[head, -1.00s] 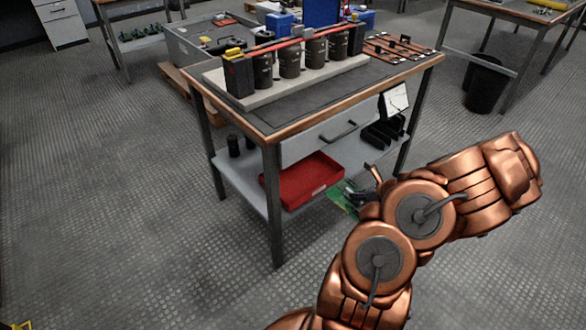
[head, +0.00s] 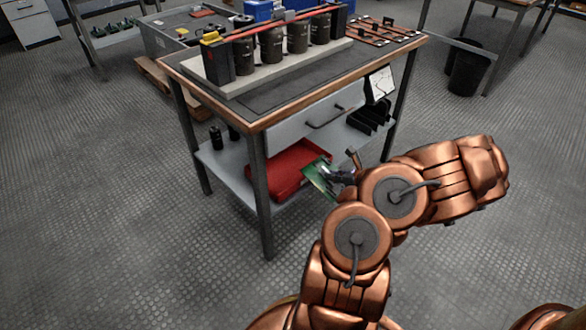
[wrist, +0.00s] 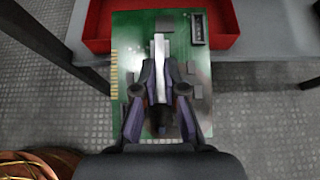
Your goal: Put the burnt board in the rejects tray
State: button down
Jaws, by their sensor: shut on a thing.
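The burnt board, a green circuit board (head: 318,176) with gold edge contacts, is held in my gripper (head: 338,178). In the wrist view the board (wrist: 133,38) lies under the shut fingers (wrist: 160,68), which grip a pale upright part on it. A dark smudge shows on the board's right side. The red tray (head: 285,172) sits on the table's lower shelf. In the wrist view the tray (wrist: 226,40) is just ahead, and the board's far end overlaps its near edge in the picture. I cannot tell their height gap. The tray's visible inside looks empty.
The grey lower shelf (head: 222,165) carries the tray, black cylinders (head: 216,137) at the left and a black rack (head: 370,117) at the right. A table leg (head: 260,195) stands in front. The drawer (head: 315,116) and tabletop with capacitors (head: 271,42) are above.

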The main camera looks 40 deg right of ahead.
jog(key=shift+w+f+t, duration=0.3)
jog(key=shift+w, duration=0.15)
jog(key=w+f+b, duration=0.1)
jog(key=w+b, duration=0.1)
jog(key=w, duration=0.3)
jog(key=w+f+b, duration=0.1)
jog(key=w+b, duration=0.1)
jog(key=w, duration=0.4)
jog(key=w+f+b, duration=0.2)
jog(key=w+b, duration=0.1)
jog(key=w, duration=0.3)
jog(key=shift+w+d, duration=0.1)
jog(key=shift+w, duration=0.05)
jog(key=shift+w+d+f, duration=0.1)
jog(key=shift+w+f, duration=0.2)
jog(key=shift+f, duration=0.4)
jog(key=shift+w+r+g, duration=0.1)
jog(key=shift+w+g, duration=0.05)
jog(key=shift+g, duration=1.55)
jog(key=shift+f+b, duration=0.95)
jog(key=shift+f, duration=0.45)
jog(key=shift+f, duration=0.15)
jog(key=c, duration=1.2)
grip_release()
jog(key=shift+c, duration=0.2)
